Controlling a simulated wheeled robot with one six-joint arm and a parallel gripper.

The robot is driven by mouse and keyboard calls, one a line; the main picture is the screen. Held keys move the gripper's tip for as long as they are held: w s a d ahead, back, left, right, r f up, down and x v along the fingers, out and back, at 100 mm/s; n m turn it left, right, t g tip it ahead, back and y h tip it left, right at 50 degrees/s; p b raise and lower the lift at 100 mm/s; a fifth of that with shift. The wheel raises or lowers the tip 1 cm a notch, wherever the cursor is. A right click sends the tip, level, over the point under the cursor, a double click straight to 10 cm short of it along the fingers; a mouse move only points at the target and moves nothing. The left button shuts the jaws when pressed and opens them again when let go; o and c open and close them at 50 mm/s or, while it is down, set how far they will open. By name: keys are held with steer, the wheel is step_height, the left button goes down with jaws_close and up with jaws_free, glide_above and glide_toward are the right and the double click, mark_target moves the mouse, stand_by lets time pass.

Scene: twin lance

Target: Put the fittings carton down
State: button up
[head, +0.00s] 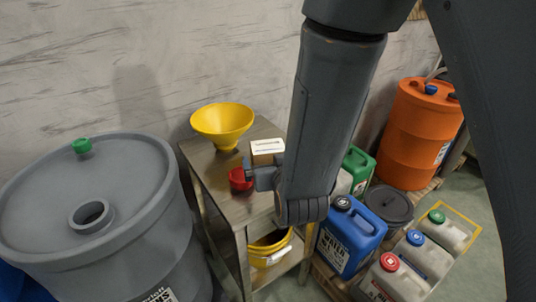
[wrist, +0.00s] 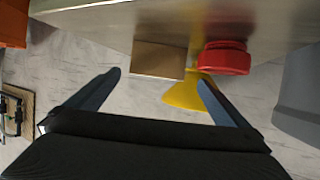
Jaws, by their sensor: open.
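The fittings carton (head: 267,148), a small tan box with a white printed top, stands on the metal table (head: 205,165) near its back right side. In the wrist view, which looks upside down, the carton (wrist: 158,61) shows a plain brown side beyond and between my fingertips. My gripper (wrist: 158,82) is open, with nothing between its fingers. In the head view my gripper (head: 262,176) is just in front of the carton, partly hidden by my arm. A gap seems to separate the fingers from the carton.
A red cap-like item (head: 240,180) sits close beside the carton, and a yellow funnel (head: 222,122) stands behind on the table. A yellow bucket (head: 268,250) is on the lower shelf. A large grey drum (head: 90,200) stands left. Jerrycans, including a blue one (head: 350,235), stand right.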

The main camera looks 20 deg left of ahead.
mark_target(269, 148)
steer(key=x, duration=0.9)
steer(key=shift+d+f+p, duration=0.2)
steer(key=shift+d+p, duration=0.05)
steer(key=shift+p, duration=0.15)
steer(key=c, duration=1.5)
steer(key=shift+o, duration=0.2)
steer(key=shift+r, duration=0.1)
steer(key=shift+r, duration=0.8)
steer(key=shift+s+d+r, duration=0.1)
steer(key=shift+s+r, duration=0.05)
steer(key=shift+r, duration=0.8)
steer(key=s+d, duration=0.2)
steer(key=s, duration=0.1)
steer(key=s+d, duration=0.1)
steer(key=s, duration=0.3)
steer(key=s+d+p, duration=0.1)
steer(key=s+d, duration=0.1)
steer(key=s, duration=0.2)
steer(key=shift+s+d, duration=0.15)
steer(key=shift+d, duration=0.2)
steer(key=s+d+p, duration=0.1)
steer(key=s+p, duration=0.1)
steer(key=p, duration=0.2)
steer(key=shift+s+d, duration=0.1)
steer(key=shift+s+d+p, duration=0.25)
steer(key=shift+s+p, duration=0.3)
steer(key=shift+p, duration=0.25)
steer(key=shift+s+d+p, duration=0.3)
steer(key=shift+s+p, duration=0.25)
steer(key=shift+p, duration=0.2)
